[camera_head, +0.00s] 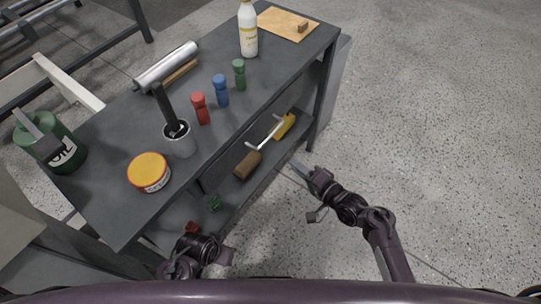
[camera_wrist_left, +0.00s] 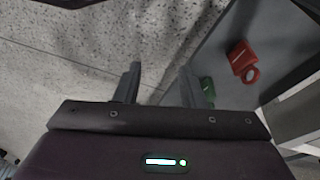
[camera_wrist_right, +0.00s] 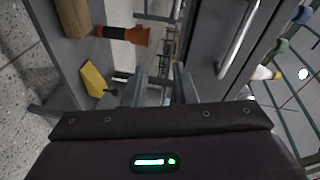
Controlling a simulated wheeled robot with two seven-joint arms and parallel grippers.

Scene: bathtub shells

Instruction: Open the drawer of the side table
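The side table (camera_head: 115,215) is a dark grey bench with a lower shelf. Its grey drawer front (camera_wrist_right: 207,50) with a pale bar handle (camera_wrist_right: 240,45) fills the upper right of the right wrist view. In the head view the handle (camera_head: 266,134) shows below the tabletop's front edge; the drawer looks shut. My right gripper (camera_head: 299,168) is open and empty, in front of the table and apart from the handle; its two fingers (camera_wrist_right: 158,90) show spread. My left gripper (camera_wrist_left: 160,82) is open and empty near the table's near end; its fingertips are unclear in the head view.
A brown block (camera_head: 247,165) lies on the shelf. Floor to the right is clear.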

